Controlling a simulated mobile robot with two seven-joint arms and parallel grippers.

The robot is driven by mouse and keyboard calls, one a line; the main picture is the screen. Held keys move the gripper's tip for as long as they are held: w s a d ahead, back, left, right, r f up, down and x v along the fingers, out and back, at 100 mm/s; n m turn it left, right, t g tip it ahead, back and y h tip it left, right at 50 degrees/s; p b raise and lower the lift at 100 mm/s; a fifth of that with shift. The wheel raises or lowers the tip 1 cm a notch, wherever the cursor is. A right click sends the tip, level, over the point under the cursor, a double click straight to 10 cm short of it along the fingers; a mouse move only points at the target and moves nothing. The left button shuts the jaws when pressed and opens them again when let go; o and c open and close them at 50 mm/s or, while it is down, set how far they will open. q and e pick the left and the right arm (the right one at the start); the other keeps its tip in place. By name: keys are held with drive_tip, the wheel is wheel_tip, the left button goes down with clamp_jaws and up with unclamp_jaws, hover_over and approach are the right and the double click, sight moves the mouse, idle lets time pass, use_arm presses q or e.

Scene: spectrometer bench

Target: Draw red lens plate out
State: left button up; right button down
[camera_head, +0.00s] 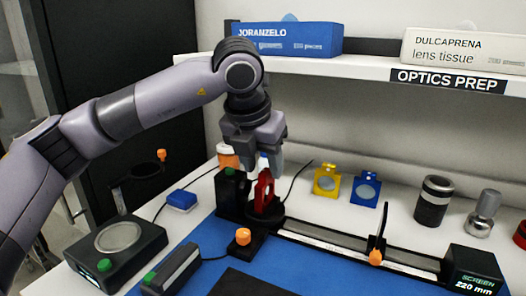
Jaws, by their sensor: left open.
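The red lens plate (263,190) stands upright in a black holder at the left end of the rail (335,238). My left gripper (268,165) points down right above the plate, with its fingertips close to the plate's top. The gripper is open; whether the fingers touch the plate cannot be told from here. My right gripper is not in view.
A black box (233,188) stands close left of the red plate. A yellow plate (326,181) and a blue plate (366,189) stand behind the rail. A shelf (350,66) overhangs the back. A black screen unit (472,270) sits at the rail's right end.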

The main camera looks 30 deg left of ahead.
sight(265, 170)
use_arm(q)
drive_tip(key=shift+x, duration=2.3)
drive_tip(key=shift+d, duration=0.1)
clamp_jaws()
drive_tip(key=shift+r, duration=0.15)
drive_tip(key=shift+r+p, duration=0.75)
drive_tip(key=shift+r, duration=0.35)
